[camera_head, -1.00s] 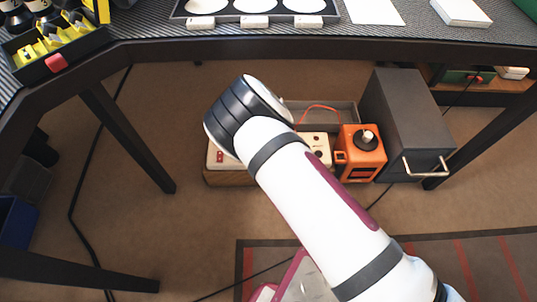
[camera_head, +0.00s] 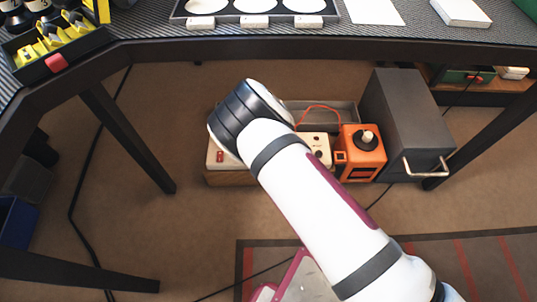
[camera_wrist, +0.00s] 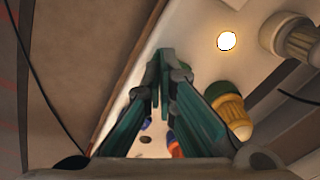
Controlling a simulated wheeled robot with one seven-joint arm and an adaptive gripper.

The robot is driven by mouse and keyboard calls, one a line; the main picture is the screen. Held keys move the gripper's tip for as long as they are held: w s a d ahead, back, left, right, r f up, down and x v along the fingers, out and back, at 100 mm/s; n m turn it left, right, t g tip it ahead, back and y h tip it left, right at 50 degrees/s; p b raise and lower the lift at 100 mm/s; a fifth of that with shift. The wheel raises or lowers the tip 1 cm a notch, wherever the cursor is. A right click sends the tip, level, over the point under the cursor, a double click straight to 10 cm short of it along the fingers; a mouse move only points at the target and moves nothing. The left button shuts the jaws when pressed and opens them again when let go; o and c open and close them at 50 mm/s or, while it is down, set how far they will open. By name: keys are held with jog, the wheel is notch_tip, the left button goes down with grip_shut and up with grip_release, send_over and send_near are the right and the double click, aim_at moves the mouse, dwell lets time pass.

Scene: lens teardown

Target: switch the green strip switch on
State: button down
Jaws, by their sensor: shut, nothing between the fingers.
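In the wrist view my gripper (camera_wrist: 163,58) is shut and empty, its teal fingers close over a pale panel (camera_wrist: 196,35). I cannot tell if they touch it. To the right is a ribbed yellow part with a green band (camera_wrist: 231,108), partly behind a finger. I cannot make out a green strip switch for certain. Small blue, red and dark parts show low between the fingers. In the head view my arm hides the gripper and the middle of a low wooden box (camera_head: 228,178) with a pale top and a red switch (camera_head: 220,157).
A bright round spot (camera_wrist: 227,41) and a ribbed pale part (camera_wrist: 290,37) are on the panel side. The table edge (camera_head: 300,50) runs above.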

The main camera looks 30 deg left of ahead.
jog(key=shift+f, duration=0.6)
dwell(0.3)
jog(key=shift+r, duration=0.1)
jog(key=shift+r+p, duration=1.95)
jog(key=shift+r, duration=1.5)
